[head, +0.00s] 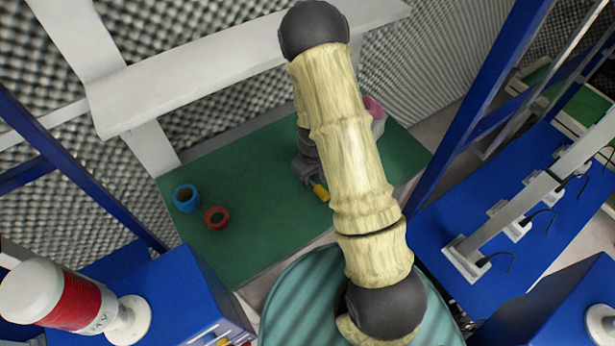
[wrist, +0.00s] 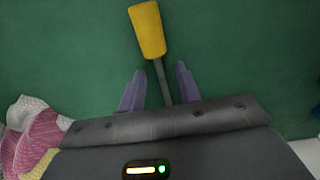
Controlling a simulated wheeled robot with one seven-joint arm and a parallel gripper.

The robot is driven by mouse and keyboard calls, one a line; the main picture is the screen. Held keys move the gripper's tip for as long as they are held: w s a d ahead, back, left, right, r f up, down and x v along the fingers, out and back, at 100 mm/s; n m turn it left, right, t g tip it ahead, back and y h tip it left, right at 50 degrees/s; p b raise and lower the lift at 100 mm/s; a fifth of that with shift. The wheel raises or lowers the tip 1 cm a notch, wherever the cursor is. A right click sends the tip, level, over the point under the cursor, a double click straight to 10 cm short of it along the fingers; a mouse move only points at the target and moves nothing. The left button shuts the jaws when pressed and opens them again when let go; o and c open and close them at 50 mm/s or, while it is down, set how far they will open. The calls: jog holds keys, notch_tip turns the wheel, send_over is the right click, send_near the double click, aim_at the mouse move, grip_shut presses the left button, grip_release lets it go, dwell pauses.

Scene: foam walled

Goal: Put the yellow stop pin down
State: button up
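The yellow stop pin (wrist: 149,30) has a yellow handle and a thin grey shaft. In the wrist view its handle points away from my gripper (wrist: 159,68), beyond the fingertips, and its shaft runs back between the two purple fingers. A gap shows on each side of the shaft, so the fingers look open around it. In the head view the yellow handle (head: 321,192) shows beside my gripper (head: 311,181), low over or on the green mat (head: 255,235). I cannot tell whether the pin touches the mat. The shaft's far end is hidden.
A blue ring (head: 187,199) and a red ring (head: 217,217) lie on the mat's left side. A pink and white object (head: 374,107) stands at the back right, partly behind my arm. The mat's front left is clear. A blue post (head: 480,105) rises at the right.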

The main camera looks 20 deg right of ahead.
jog(key=shift+f, duration=0.65)
jog(key=shift+s, duration=0.1)
grip_shut()
